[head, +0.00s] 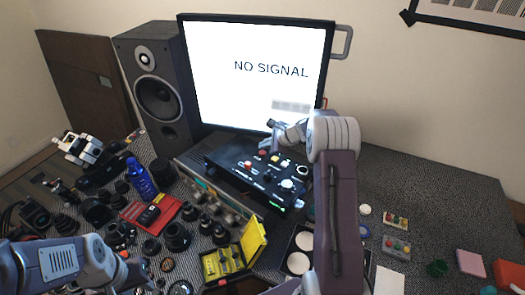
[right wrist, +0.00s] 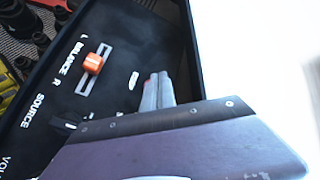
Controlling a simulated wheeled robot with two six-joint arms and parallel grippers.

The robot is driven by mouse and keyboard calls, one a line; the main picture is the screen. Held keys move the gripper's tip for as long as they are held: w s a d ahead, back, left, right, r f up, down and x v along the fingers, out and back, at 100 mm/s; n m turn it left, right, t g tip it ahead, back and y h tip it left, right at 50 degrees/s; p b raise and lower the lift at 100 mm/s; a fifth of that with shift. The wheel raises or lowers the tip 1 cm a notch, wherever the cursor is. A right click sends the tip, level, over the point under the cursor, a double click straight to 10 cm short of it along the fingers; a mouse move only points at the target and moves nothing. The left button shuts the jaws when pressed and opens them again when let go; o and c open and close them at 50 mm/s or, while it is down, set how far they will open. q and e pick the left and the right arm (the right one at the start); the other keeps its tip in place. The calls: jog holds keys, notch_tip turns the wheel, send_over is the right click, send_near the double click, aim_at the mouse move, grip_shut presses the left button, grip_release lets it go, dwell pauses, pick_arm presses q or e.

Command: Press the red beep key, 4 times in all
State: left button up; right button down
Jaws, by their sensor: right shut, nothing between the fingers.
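The black control box (head: 228,160) stands below the monitor, with small red, orange and white controls on its top. I cannot tell which one is the red beep key. My right gripper (head: 272,125) is over the far part of the box; in the right wrist view its fingers (right wrist: 157,90) are together with nothing between them. A thin red sliver shows beside the fingers there; I cannot tell if it is the key or whether they touch it. An orange slider (right wrist: 93,63) marked BALANCE lies left of them. My left gripper (head: 136,272) is low at the left, its jaws unclear.
The monitor (head: 255,70) reads NO SIGNAL and stands close behind the box. A speaker (head: 155,90) is to its left. Lens parts, a blue bottle (head: 141,180) and a yellow case (head: 252,240) crowd the left. Small colored blocks lie at the right.

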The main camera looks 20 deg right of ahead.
aim_at(265, 153)
jog(key=shift+r, duration=0.15)
notch_tip(265, 153, up, 5)
jog(key=p, duration=0.4)
dwell(0.4)
dwell(0.4)
